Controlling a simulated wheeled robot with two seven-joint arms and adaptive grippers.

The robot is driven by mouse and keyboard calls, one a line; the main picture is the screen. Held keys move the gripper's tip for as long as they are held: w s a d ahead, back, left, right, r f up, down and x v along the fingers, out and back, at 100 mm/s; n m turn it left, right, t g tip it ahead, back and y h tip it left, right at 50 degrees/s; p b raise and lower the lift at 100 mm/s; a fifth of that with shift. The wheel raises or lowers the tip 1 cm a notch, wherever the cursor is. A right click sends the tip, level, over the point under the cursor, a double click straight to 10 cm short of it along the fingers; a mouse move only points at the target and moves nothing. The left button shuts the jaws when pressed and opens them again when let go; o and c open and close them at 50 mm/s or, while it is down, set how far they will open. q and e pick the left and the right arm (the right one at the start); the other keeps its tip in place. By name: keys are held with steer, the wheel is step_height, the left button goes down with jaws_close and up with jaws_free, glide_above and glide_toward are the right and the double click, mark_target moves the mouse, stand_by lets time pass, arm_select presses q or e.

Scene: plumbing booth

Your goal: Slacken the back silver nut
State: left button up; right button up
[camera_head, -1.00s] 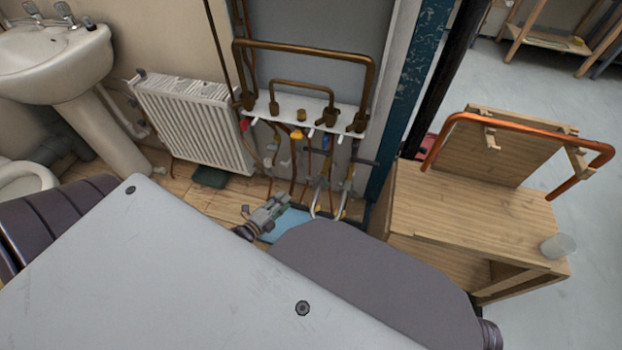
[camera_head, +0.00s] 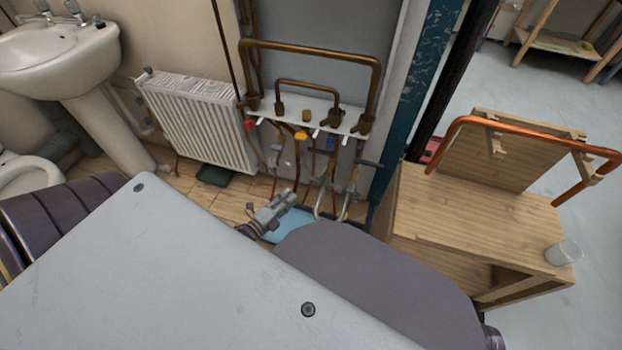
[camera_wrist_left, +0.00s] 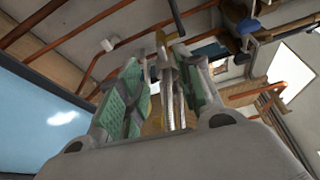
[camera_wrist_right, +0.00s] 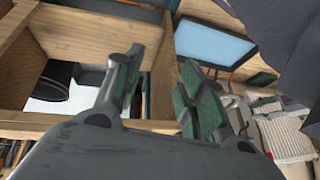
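My left gripper (camera_head: 287,200) is low in front of the pipework, seen from above in the head view. In the left wrist view its two green-padded fingers (camera_wrist_left: 162,85) are apart. A silver fitting (camera_wrist_left: 165,72) and a ribbed silver hose (camera_wrist_left: 180,106) show between them, with no clear contact. I cannot tell for sure which silver nut is the back one; the silver fittings (camera_head: 324,182) are small in the head view. My right gripper (camera_wrist_right: 155,85) is open and empty in the right wrist view, and hidden in the head view.
Copper pipes with red, yellow and blue valve handles (camera_head: 301,135) rise to a white shelf (camera_head: 290,112). A white radiator (camera_head: 200,120) stands left of them. A blue panel (camera_head: 285,226) lies below. A wooden bench (camera_head: 480,215) with a cup (camera_head: 563,252) stands at the right.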

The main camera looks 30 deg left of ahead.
mark_target(309, 180)
arm_select(q)
steer(key=w+b, duration=0.1)
steer(key=w, duration=0.2)
steer(key=w+d+b, duration=0.1)
steer(key=w, duration=0.2)
steer(key=w+b, duration=0.1)
steer(key=w, duration=0.3)
steer(key=shift+d+f, duration=0.3)
steer(key=shift+w+d+b, duration=0.1)
steer(key=shift+w+b, duration=0.3)
steer(key=shift+w, duration=0.4)
steer(key=shift+w+d, duration=0.15)
steer(key=shift+w, duration=0.7)
arm_select(e)
step_height(309, 180, down, 9)
steer(key=a+t+y, duration=0.1)
steer(key=shift+w+a+r+m+t, duration=0.15)
steer(key=shift+a+r+m+t, duration=0.05)
steer(key=shift+a+m+t, duration=0.2)
arm_select(q)
steer(key=shift+c, duration=0.3)
jaws_close()
